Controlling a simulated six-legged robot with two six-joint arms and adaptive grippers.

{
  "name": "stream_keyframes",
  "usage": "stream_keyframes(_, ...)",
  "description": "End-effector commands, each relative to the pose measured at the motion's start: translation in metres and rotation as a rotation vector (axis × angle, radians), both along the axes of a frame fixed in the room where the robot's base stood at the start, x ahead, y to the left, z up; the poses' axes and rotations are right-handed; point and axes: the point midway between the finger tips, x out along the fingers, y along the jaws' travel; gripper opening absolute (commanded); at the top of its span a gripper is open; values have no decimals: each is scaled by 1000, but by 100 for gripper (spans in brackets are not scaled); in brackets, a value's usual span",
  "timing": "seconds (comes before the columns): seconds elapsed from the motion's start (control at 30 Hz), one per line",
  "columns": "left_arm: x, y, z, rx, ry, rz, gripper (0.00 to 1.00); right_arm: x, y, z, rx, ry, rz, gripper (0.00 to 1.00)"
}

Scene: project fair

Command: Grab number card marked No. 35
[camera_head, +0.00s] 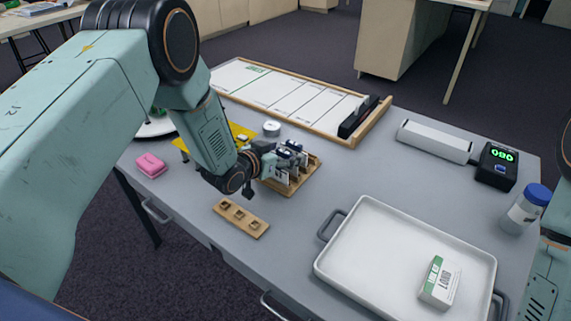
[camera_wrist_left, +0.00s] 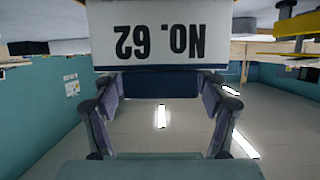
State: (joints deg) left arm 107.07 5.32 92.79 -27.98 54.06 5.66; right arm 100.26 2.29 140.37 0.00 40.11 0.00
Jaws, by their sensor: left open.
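Several small cards (camera_head: 290,153) stand in a wooden rack (camera_head: 306,177) on the grey table in the head view. Their numbers are too small to read there. My left gripper (camera_head: 267,164) is at the left side of this rack, close to the cards, and hides part of them. In the left wrist view, a white card (camera_wrist_left: 158,40) reads "NO. 62" upside down, with a dark blue stripe. The open left gripper (camera_wrist_left: 160,88) faces it, fingers apart; I cannot tell whether they touch it. No card marked No. 35 is readable. My right gripper is out of view.
A small wooden block with slots (camera_head: 241,217) lies in front of the rack. A white tray (camera_head: 375,260) holds a green-white box (camera_head: 440,282). A framed white board (camera_head: 290,104) lies behind. A pink item (camera_head: 150,165) sits left; a blue-lidded jar (camera_head: 527,208) stands right.

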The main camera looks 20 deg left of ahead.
Motion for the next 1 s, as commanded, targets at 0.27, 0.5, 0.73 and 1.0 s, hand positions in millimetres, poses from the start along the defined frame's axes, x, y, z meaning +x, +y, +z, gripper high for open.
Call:
stream_keyframes(0.27, 8, -4, -2, 0, 0, -1, 74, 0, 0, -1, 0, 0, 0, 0)
stream_keyframes(0.5, 8, -4, -2, -1, 0, -2, 58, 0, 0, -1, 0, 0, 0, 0)
stream_keyframes(0.73, 7, -4, -2, 0, 0, -1, 39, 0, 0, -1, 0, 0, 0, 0)
stream_keyframes(1.0, 7, -4, -2, 0, 0, -1, 21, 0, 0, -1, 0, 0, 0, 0)
